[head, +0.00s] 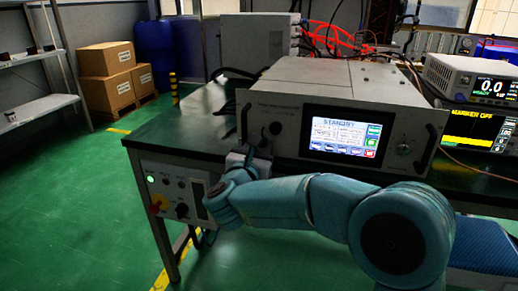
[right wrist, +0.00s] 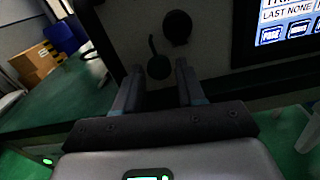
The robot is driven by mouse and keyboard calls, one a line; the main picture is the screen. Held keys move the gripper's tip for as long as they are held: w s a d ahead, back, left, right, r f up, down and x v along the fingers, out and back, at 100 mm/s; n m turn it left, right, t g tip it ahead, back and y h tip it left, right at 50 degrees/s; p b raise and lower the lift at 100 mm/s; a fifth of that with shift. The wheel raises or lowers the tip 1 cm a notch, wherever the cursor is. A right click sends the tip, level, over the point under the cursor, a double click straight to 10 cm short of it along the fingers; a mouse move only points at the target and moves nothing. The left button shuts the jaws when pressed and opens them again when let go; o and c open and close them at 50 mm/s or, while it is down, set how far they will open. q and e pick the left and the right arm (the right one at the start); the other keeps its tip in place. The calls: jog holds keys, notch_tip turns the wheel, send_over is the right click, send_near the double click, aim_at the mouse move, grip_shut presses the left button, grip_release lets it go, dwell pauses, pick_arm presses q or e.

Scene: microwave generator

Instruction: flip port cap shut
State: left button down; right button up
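The microwave generator (head: 262,108) stands on the bench, its screen reading STANDBY. On the left of its front panel is a dark round part (head: 275,128), which also shows in the right wrist view (right wrist: 178,27). Just below and left of it in that view is a second dark round part (right wrist: 158,67) with a thin curved strip above it. I cannot tell for sure which is the port and which the cap. My right gripper (right wrist: 160,72) is open, its fingers on either side of the lower round part; contact cannot be told. My left gripper is out of view.
A control box (head: 172,190) with knobs and a green light is at the bench's front left. Black handles (head: 244,122) flank the generator's panel. Measuring instruments (head: 475,85) stand at the right, cables (head: 345,35) behind.

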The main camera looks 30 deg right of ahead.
grip_shut()
